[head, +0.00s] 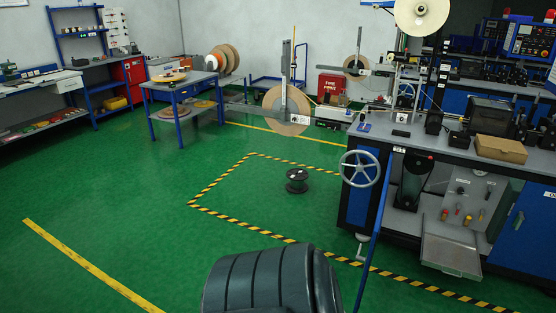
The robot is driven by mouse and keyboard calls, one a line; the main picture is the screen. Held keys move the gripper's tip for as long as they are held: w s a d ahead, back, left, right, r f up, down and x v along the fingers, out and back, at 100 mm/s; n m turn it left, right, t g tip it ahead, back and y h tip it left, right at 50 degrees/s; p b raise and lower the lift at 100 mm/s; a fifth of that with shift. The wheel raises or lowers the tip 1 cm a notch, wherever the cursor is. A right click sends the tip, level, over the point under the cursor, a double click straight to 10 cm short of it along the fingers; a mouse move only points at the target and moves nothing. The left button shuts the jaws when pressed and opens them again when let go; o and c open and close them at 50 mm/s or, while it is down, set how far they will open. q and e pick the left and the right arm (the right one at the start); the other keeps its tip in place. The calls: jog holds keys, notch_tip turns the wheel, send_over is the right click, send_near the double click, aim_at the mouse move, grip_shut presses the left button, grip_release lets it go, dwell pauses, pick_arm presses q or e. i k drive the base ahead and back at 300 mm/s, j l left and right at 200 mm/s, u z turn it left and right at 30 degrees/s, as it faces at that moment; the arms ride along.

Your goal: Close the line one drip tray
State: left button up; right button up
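A grey metal tray (451,256), which looks like the drip tray, juts out low from the front of the machine bench at the right. It sits below a light panel with several coloured knobs (468,216) and appears open, sticking out over the floor. No label showing its line can be read. Neither of my grippers shows in the head view. A dark ribbed part of my own body fills the bottom middle.
A handwheel (360,168) and a thin blue pole (374,235) stand left of the tray. A black spool (297,181) lies on the green floor inside striped tape. A blue cabinet (524,232) is right of the tray. The floor at left is clear.

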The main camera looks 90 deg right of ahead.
aim_at(456, 258)
jog(key=i+j, duration=0.2)
jog(key=z, duration=4.25)
